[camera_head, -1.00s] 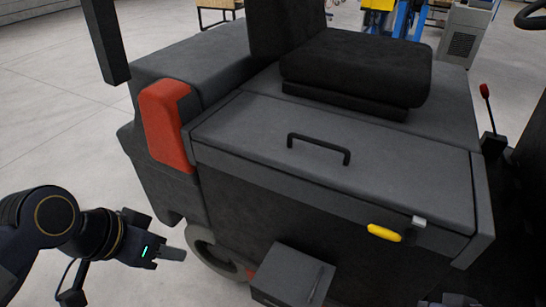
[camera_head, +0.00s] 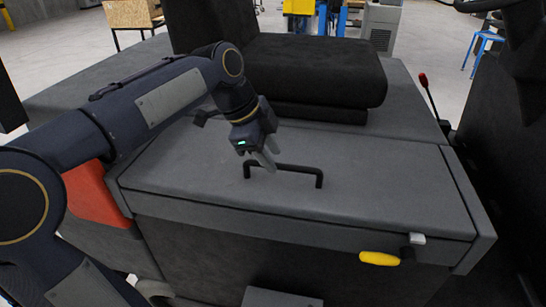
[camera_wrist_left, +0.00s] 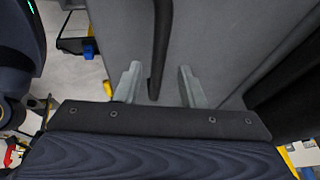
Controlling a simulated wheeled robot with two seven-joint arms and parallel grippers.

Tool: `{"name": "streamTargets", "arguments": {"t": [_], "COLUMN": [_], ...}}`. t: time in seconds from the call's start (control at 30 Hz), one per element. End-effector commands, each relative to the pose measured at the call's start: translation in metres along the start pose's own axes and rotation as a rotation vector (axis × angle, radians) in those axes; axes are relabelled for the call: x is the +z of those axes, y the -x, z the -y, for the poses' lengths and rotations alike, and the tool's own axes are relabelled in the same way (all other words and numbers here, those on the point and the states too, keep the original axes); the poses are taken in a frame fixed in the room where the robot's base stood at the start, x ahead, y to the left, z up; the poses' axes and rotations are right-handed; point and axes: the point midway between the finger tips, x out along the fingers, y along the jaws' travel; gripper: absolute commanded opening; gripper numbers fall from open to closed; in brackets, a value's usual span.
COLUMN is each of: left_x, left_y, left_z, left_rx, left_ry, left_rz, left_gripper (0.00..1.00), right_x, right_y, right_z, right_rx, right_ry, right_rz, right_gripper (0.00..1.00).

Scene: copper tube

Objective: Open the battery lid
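The battery lid (camera_head: 380,195) is a grey panel lying closed on the dark vehicle body beside the seat. A black bar handle (camera_head: 300,168) stands on it. My left gripper (camera_head: 267,161) is over the lid at the left part of the handle, fingers pointing down. In the left wrist view the two pale fingers (camera_wrist_left: 158,88) are apart, with the black handle (camera_wrist_left: 161,40) running between them; contact with either finger does not show. A yellow grip (camera_head: 380,259) and a small light latch piece (camera_head: 416,239) are on the lid's front edge. My right gripper is out of view.
The black seat (camera_head: 315,70) rises just behind the lid. A red-orange corner piece (camera_head: 95,195) is at the left, partly behind my left arm. A lever with a red knob (camera_head: 424,80) stands at the right. The lid's right half is clear.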

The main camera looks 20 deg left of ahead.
Motion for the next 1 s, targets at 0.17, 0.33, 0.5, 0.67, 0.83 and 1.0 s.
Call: {"name": "streamTargets", "arguments": {"t": [0.17,0.33,0.5,0.67,0.83,1.0], "left_x": [0.0000,-0.0003,-0.0005,-0.0005,-0.0004,-0.0008], "left_y": [-0.0126,-0.0138,-0.0137,-0.0138,-0.0141,-0.0135], "left_z": [-0.0001,-0.0001,-0.0002,-0.0004,-0.0009,-0.0007], "left_rx": [-0.001,-0.002,-0.002,-0.001,0.001,0.003], "left_ry": [0.001,0.001,0.001,0.001,0.001,0.001], "left_rz": [0.000,0.000,0.000,0.000,0.000,0.000], "left_gripper": [0.36,0.36,0.26,0.05,0.00,0.00], "right_x": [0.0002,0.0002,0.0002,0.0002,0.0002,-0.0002], "right_y": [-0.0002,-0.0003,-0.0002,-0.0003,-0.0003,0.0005], "right_z": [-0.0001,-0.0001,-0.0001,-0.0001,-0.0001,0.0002], "right_rx": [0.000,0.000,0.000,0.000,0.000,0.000], "right_ry": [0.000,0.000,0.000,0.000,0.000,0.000], "right_rz": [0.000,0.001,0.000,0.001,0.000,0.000], "right_gripper": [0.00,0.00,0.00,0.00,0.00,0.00]}}
